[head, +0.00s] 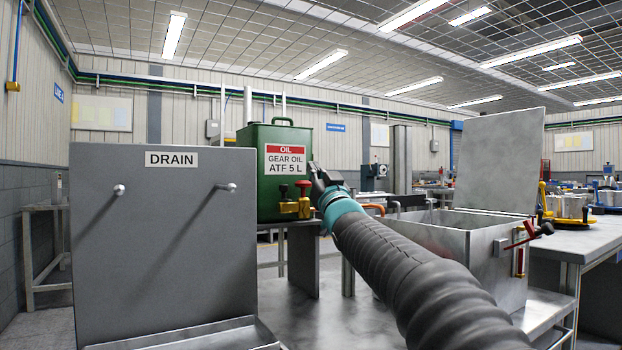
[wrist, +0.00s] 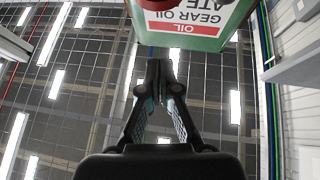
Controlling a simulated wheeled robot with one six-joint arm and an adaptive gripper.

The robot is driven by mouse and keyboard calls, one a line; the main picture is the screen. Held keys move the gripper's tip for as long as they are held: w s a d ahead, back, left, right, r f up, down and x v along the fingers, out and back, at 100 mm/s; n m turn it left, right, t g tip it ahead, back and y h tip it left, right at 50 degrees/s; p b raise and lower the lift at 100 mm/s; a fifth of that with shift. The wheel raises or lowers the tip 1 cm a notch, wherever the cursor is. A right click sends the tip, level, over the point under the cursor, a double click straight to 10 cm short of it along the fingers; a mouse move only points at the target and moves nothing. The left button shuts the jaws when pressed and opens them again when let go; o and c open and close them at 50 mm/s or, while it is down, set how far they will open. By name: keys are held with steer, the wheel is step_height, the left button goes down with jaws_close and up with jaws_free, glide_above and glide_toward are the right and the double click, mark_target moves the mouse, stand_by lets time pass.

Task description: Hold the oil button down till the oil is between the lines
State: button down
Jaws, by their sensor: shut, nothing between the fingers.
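The green oil can (head: 248,190) stands behind the DRAIN panel, its label reading GEAR OIL ATF 5 L. It shows upside down at the top of the wrist view (wrist: 205,42). A brass valve (head: 290,207) with a red top (head: 304,184) and a black knob (head: 283,190) is on the can's lower front. My gripper (head: 316,170) is shut and empty, just right of the label and above the valve; its fingertips (wrist: 160,68) show below the label in the wrist view. I cannot tell whether it touches the can. No oil level or lines can be made out.
The grey DRAIN panel (head: 160,240) with two pegs stands at the left front. An open metal box (head: 440,237) with a raised lid (head: 497,160) and a red lever (head: 522,238) stands at the right. My arm crosses in front of the box.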

mark_target(307, 186)
steer(key=w+f, duration=0.1)
steer(key=w+a+f, duration=0.1)
steer(key=shift+w+a+f, duration=0.1)
steer(key=shift+w+f, duration=0.2)
steer(key=shift+f, duration=0.1)
step_height(307, 186, down, 2)
steer(key=shift+f+b, duration=0.1)
steer(key=shift+b, duration=1.15)
steer(key=shift+w+f, duration=0.1)
steer(key=shift+f, duration=0.05)
stand_by(2.0)
